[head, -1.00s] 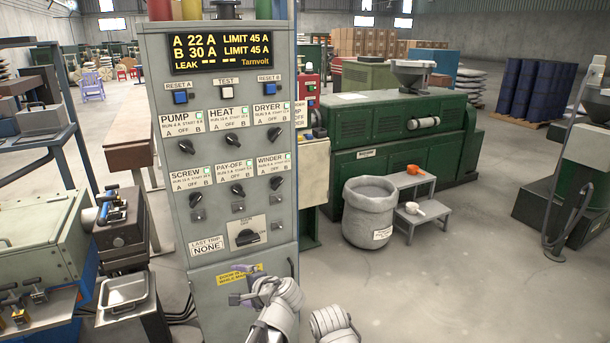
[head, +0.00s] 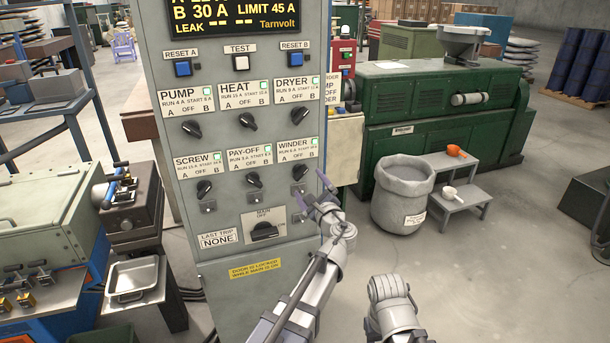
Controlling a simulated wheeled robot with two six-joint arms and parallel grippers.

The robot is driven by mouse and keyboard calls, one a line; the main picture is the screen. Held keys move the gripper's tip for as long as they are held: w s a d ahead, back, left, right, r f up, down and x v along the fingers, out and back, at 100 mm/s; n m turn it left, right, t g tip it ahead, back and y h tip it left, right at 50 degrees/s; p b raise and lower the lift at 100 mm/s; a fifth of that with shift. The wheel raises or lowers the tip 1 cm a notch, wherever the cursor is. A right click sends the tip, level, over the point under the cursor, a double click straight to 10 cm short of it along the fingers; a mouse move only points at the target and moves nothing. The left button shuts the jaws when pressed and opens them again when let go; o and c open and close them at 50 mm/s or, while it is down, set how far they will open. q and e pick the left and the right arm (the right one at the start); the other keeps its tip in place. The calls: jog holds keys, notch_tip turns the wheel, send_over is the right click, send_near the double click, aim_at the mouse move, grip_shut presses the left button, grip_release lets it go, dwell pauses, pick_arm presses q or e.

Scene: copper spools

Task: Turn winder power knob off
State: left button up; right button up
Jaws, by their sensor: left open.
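The winder knob (head: 299,172) is a black rotary knob at the right end of the lower knob row on the grey panel (head: 262,215). It sits under the WINDER label (head: 297,150), which reads A OFF B and has a green lamp. The knob looks slanted, with its upper end to the right, towards B. A small metal tab is below it, partly by my finger. My left gripper (head: 313,194) is open and empty, just right of and below the knob, with its fingers apart. I cannot tell whether it touches the panel. My right gripper is out of view; only that arm shows.
The pay-off knob (head: 253,180) is close on the left, and the dryer knob (head: 300,115) is above. The main switch (head: 264,231) is below left.

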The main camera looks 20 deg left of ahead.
aim_at(302, 175)
pick_arm(q)
jog(key=x, duration=0.6)
jog(key=shift+w+a, duration=0.15)
jog(key=shift+w, duration=0.05)
jog(key=shift+c, duration=0.2)
jog(key=c, duration=1.3)
